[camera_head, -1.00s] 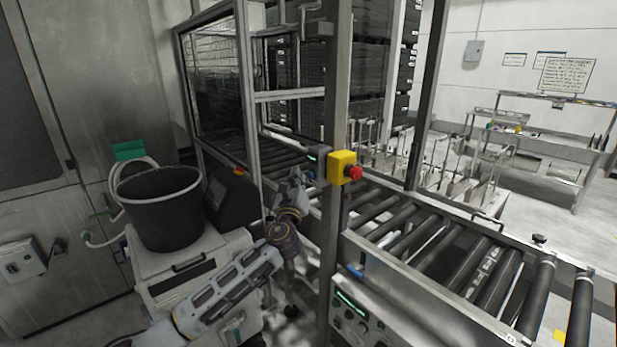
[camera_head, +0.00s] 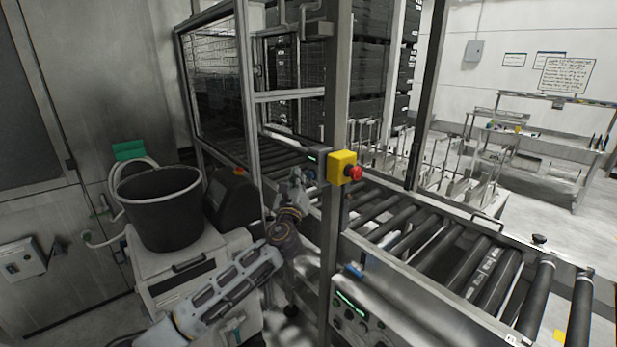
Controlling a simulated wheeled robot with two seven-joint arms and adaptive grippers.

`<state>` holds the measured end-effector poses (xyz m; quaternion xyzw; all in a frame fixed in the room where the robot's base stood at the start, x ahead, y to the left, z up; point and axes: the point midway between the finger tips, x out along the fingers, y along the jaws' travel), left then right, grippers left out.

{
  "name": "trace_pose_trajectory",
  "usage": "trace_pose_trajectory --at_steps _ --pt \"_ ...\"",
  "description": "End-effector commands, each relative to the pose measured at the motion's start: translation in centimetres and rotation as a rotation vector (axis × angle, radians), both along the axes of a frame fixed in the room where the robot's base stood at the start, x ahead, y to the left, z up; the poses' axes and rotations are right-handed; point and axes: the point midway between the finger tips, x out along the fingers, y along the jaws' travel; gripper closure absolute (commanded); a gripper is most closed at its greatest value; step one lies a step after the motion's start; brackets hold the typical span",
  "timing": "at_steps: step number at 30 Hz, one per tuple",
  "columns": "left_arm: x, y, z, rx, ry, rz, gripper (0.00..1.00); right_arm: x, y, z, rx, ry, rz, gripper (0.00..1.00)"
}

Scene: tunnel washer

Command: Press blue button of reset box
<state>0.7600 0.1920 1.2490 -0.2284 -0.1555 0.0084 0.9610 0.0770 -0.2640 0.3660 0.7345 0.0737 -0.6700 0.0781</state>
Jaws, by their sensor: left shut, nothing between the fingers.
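My left gripper (camera_head: 297,183) is shut and empty, at the left side of the upright metal post (camera_head: 334,120). A small bluish spot (camera_head: 309,174) shows right beside its fingertips; it is too small to tell whether it is the blue button, or whether the fingers touch it. A small grey box (camera_head: 316,155) with a green light sits on the post just above. I cannot clearly make out the reset box. A yellow box (camera_head: 341,167) with a red mushroom button (camera_head: 355,174) is on the post, right of my gripper. My right gripper is not in view.
A roller conveyor (camera_head: 430,245) runs to the right behind the post. A control panel (camera_head: 355,318) with knobs and a green light stands below. A black bucket (camera_head: 161,208) sits on a white cabinet (camera_head: 180,270) left of my arm.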

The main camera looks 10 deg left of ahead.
Motion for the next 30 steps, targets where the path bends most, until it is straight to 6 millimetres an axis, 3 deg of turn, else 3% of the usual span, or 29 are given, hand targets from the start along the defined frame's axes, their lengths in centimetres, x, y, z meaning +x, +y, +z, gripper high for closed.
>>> trace_pose_trajectory --at_steps 30 --pt "0.74 -0.61 0.06 0.0 0.0 0.0 1.0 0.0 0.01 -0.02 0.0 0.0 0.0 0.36"
